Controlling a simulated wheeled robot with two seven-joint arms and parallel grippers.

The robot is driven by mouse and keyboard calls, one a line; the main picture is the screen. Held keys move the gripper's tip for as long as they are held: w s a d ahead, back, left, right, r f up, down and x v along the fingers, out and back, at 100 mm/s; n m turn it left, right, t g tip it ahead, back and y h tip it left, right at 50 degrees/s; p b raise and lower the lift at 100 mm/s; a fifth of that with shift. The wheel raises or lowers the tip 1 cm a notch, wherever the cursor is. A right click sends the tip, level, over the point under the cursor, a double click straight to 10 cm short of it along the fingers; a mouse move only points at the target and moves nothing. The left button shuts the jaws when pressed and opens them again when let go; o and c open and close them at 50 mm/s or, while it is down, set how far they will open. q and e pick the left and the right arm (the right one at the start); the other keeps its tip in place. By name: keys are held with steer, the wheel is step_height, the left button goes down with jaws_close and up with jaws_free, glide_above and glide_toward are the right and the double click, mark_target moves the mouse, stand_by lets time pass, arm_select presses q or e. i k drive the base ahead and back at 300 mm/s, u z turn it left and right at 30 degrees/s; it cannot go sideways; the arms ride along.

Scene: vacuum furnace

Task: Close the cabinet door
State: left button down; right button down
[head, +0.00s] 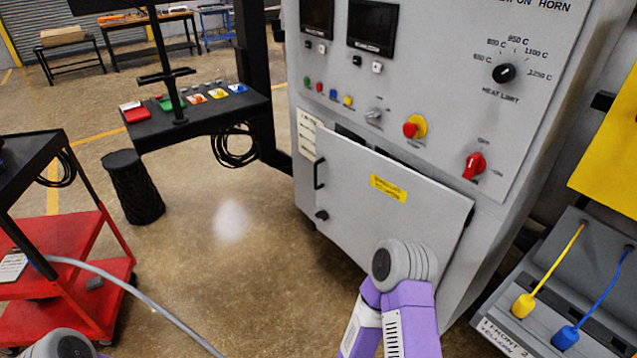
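The cabinet door (365,205) is a light grey panel with a yellow label (388,188), low on the front of the grey furnace cabinet (430,75). It stands at an angle to the cabinet front, with a dark gap showing above its upper left edge. A black handle (319,172) and a dark knob (321,215) are near its left edge. My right arm, purple with a grey joint, covers the door's lower right part in the picture; I cannot tell whether it touches the door. Only a grey joint of my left arm shows at the bottom left. Neither gripper is in view.
A red and black cart (62,255) with a grey hose stands at the left. A black bin (133,188) and a dark side table (195,115) stand behind it. A grey rack (565,285) with yellow and blue plugs is at the right. The floor left of the door is clear.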

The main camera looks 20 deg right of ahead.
mark_target(368, 198)
steer(key=z, duration=0.75)
steer(key=i, duration=0.9)
steer(key=z, duration=0.95)
